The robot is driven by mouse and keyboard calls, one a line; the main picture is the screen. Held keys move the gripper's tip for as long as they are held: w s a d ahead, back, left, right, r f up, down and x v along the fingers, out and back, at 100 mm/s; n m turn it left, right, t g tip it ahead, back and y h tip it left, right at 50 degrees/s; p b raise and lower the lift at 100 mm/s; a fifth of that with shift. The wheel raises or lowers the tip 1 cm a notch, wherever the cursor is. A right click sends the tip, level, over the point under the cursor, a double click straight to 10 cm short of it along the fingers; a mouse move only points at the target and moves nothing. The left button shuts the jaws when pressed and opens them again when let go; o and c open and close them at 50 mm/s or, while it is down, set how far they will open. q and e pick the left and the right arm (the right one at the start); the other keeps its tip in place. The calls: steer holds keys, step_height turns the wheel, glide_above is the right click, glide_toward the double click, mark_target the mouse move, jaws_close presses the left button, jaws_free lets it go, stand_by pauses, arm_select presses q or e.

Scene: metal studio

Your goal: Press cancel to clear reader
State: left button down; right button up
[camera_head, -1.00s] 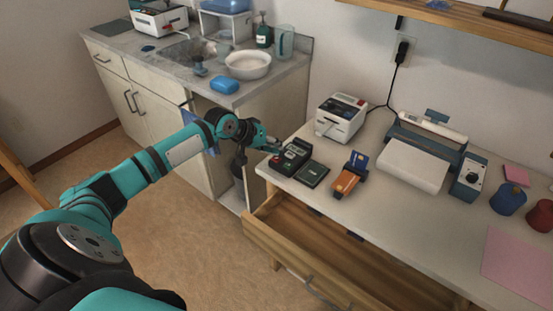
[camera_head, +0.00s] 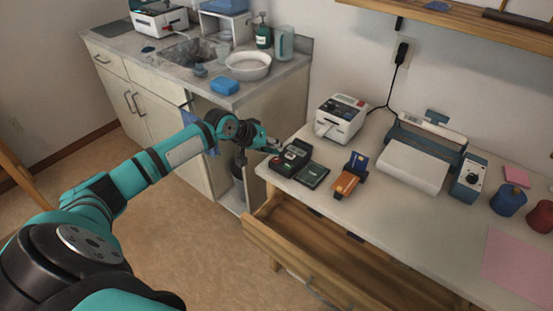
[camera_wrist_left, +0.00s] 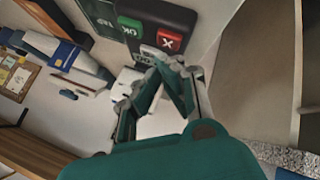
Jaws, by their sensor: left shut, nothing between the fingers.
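The card reader (camera_head: 290,161) is a small dark device near the left end of the white worktop. In the left wrist view its red key with a white X (camera_wrist_left: 169,39) and green OK key (camera_wrist_left: 129,26) show close up. My left gripper (camera_head: 282,146) is shut and empty at the reader's far-left side. In the wrist view the closed fingertips (camera_wrist_left: 153,56) are right beside the red key, over the reader's edge with the keys. I cannot tell whether they touch it. The reader's screen is not readable. My right gripper is out of view.
A dark flat pad (camera_head: 312,175) lies beside the reader, then an orange holder (camera_head: 346,183) with a blue card. A white label printer (camera_head: 341,121) stands behind. An open wooden drawer (camera_head: 300,222) juts out below the worktop. A sink counter (camera_head: 112,48) stands behind my arm.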

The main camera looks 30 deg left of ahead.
mark_target(275, 158)
arm_select(q)
steer(key=shift+f, duration=0.1)
steer(key=shift+f, duration=0.35)
steer(key=shift+f, duration=0.5)
stand_by(0.9)
steer(key=shift+r+p, duration=0.9)
steer(key=shift+p, duration=0.25)
step_height(275, 158, up, 5)
steer(key=p, duration=0.5)
steer(key=shift+r, duration=0.1)
